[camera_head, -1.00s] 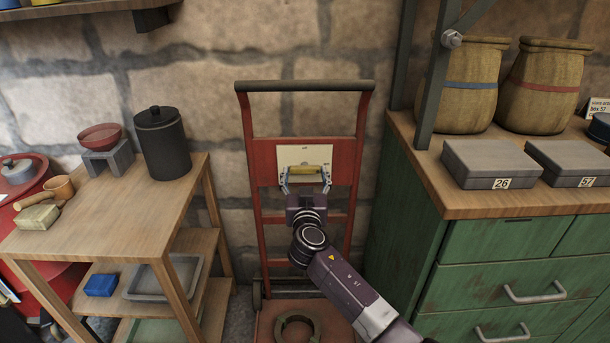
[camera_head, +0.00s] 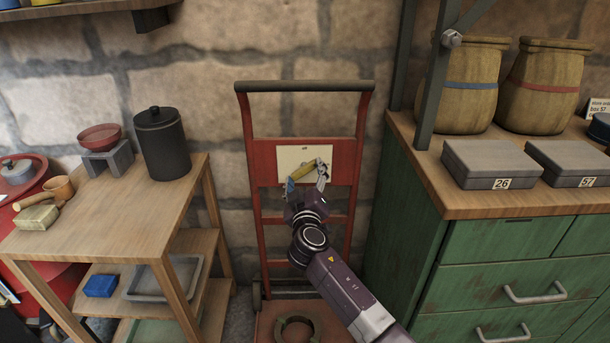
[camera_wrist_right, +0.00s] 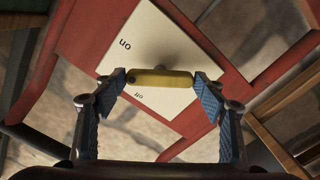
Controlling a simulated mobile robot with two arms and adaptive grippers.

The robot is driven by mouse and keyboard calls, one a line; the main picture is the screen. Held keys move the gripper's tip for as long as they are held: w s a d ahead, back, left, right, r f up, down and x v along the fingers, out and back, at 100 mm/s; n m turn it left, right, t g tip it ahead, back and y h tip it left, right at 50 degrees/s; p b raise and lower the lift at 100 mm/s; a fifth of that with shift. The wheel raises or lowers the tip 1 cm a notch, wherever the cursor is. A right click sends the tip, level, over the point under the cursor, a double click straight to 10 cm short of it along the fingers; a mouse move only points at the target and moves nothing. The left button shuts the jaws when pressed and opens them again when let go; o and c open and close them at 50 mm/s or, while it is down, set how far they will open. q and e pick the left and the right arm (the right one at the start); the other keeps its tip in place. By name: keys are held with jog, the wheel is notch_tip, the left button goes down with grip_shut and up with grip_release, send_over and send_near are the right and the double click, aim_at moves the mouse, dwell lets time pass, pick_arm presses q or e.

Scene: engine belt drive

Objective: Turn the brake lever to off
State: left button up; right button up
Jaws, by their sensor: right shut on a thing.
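The brake lever has a yellow handle (camera_head: 304,171) on a cream plate (camera_head: 290,155), fixed to the red hand truck (camera_head: 265,160). My right gripper (camera_head: 306,176) is shut on the handle, one finger at each end. In the head view the handle is tilted, its right end higher. The right wrist view shows the yellow handle (camera_wrist_right: 160,78) between the blue finger pads. There the plate (camera_wrist_right: 160,35) reads "on" at upper left and "off" below it, near the handle's left end. Part of the handle is hidden by the fingers. My left gripper is not in view.
A wooden shelf table (camera_head: 100,215) with a black canister (camera_head: 162,145) stands left of the truck. A green cabinet (camera_head: 480,250) with grey boxes (camera_head: 505,163) stands close on the right. A dark ring (camera_head: 297,331) lies on the truck's base. A stone wall is behind.

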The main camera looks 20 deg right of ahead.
jog(key=n, duration=0.2)
jog(key=shift+n+p, duration=0.3)
jog(key=shift+n, duration=0.6)
jog(key=n+p, duration=0.1)
jog(key=n, duration=0.3)
jog(key=shift+n+p, duration=0.4)
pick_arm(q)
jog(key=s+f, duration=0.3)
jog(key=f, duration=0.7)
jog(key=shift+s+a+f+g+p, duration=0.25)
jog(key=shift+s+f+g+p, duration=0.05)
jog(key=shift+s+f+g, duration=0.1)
pick_arm(e)
jog(key=shift+n, duration=1.1)
jog(key=o, duration=1.2)
jog(key=shift+c, duration=0.2)
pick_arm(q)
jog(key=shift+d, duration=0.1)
pick_arm(e)
jog(key=v, duration=1.2)
